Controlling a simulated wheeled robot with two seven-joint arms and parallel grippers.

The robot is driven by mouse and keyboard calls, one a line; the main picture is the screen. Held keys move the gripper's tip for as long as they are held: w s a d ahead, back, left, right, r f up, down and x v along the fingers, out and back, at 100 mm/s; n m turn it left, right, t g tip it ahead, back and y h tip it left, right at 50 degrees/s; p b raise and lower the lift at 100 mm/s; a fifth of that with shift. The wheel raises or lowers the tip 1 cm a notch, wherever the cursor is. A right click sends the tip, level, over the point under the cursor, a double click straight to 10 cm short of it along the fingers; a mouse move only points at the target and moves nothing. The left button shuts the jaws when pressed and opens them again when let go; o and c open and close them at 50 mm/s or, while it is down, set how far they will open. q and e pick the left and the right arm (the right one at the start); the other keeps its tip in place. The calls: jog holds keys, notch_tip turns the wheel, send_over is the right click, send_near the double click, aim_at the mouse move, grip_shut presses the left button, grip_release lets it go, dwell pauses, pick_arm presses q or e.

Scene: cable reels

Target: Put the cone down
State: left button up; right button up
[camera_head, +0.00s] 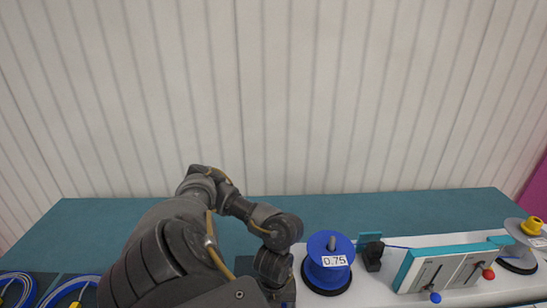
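A yellow cone-like piece (532,226) sits on top of the grey reel (518,240) at the far right. A blue reel labelled 0.75 (322,268) stands on a dark round base, with a bare grey spindle (332,244) at its top. My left arm reaches in from the lower left and bends down just left of the blue reel. The end of this arm (284,292) is cut off by the bottom edge, so its fingers and anything in them are hidden. My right gripper is out of view.
A teal and grey panel (443,270) with a blue knob (435,298) and a red knob (488,274) stands between the reels. A small black block (373,256) is beside the blue reel. Blue cable coils (15,286) lie at the lower left. The back of the teal table (420,212) is clear.

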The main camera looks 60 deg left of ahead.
pick_arm(q)
notch_tip(320, 180, up, 11)
jog(key=p, duration=0.5)
jog(key=shift+p, duration=0.35)
